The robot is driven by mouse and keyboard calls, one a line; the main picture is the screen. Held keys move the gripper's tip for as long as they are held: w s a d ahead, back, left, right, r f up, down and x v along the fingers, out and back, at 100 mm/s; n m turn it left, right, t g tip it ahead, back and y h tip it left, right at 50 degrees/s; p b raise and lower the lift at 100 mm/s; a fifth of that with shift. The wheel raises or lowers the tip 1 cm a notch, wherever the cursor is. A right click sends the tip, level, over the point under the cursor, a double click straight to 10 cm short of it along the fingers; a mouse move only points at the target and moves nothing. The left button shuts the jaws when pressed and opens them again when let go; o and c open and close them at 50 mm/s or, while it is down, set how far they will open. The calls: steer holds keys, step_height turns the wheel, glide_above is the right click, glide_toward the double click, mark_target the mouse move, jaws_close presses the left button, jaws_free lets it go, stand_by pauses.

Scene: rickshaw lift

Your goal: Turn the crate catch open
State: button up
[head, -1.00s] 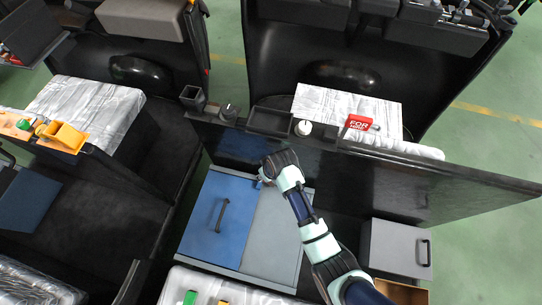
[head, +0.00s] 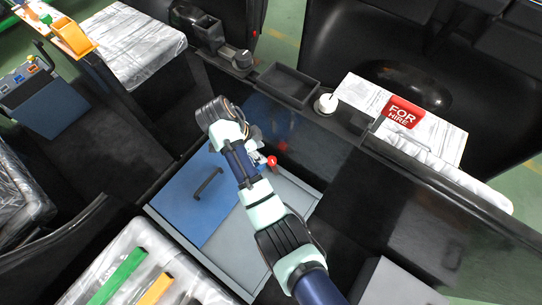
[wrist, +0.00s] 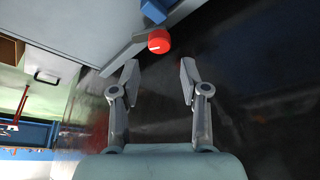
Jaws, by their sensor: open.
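The crate (head: 295,190) is a low grey box with a blue lid panel (head: 185,205) that carries a dark handle. The catch has a round red knob (head: 272,161) at the crate's far edge, partly beside my arm. In the wrist view the red knob (wrist: 159,41), with a white mark, sits just beyond my fingertips, roughly centred between them. It is on a grey lever (wrist: 122,56) slanting down to the left. My gripper (wrist: 159,72) is open and empty, its two fingers apart. In the head view my gripper (head: 256,152) is partly hidden by my wrist.
A dark partition wall with trays (head: 288,82) and a white knob (head: 326,103) stands behind the crate. A red "FOR HIRE" sign (head: 402,113) lies beyond it. A grey box with a handle (wrist: 48,72) is at left in the wrist view.

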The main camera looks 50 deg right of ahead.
mark_target(270, 160)
steer(key=b+x, duration=0.2)
steer(key=x, duration=0.5)
steer(key=shift+f+b, duration=0.1)
steer(key=shift+b, duration=0.3)
steer(key=shift+c, duration=0.2)
jaws_close()
